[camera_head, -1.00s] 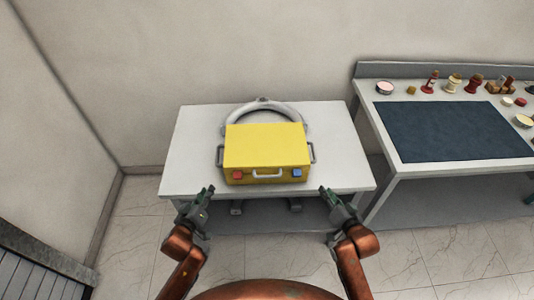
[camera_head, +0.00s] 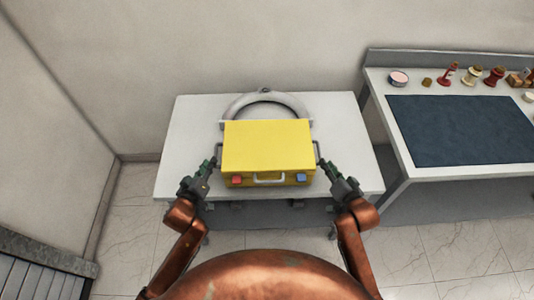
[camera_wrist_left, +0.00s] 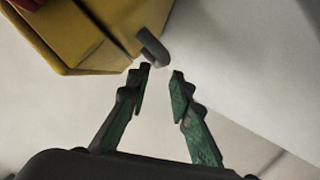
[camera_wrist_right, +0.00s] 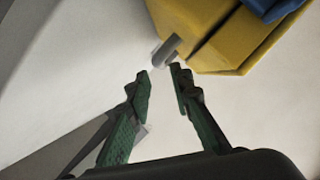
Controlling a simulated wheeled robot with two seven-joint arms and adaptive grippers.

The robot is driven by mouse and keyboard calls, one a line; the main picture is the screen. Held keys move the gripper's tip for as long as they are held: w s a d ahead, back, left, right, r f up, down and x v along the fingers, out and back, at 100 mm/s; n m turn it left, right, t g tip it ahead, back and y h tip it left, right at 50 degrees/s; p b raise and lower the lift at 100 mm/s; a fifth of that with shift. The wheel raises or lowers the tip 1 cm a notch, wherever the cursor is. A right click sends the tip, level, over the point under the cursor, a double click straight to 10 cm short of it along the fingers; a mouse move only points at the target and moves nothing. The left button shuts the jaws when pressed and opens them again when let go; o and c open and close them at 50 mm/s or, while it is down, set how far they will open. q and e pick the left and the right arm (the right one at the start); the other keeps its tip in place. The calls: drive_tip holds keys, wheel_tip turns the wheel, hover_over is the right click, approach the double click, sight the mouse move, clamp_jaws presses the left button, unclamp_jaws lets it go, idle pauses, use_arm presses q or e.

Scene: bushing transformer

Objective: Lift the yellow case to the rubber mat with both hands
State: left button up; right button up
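The yellow case (camera_head: 267,147) sits on the white table, with a red latch, a blue latch and a front handle facing me. It has a grey handle on each side. My left gripper (camera_head: 210,165) is at the case's left side; in the left wrist view its open fingers (camera_wrist_left: 160,72) are just short of the side handle (camera_wrist_left: 152,46). My right gripper (camera_head: 325,165) is at the right side; in the right wrist view its open fingers (camera_wrist_right: 160,70) point at the other side handle (camera_wrist_right: 165,50). The dark blue rubber mat (camera_head: 462,130) lies on the right-hand bench.
A grey ring-shaped part (camera_head: 264,100) stands behind the case on the white table (camera_head: 180,140). Small parts and a round tin (camera_head: 398,78) line the back of the bench (camera_head: 405,165). The mat is clear. A gap separates table and bench.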

sight(215, 152)
use_arm(q)
drive_tip(key=shift+d, duration=0.1)
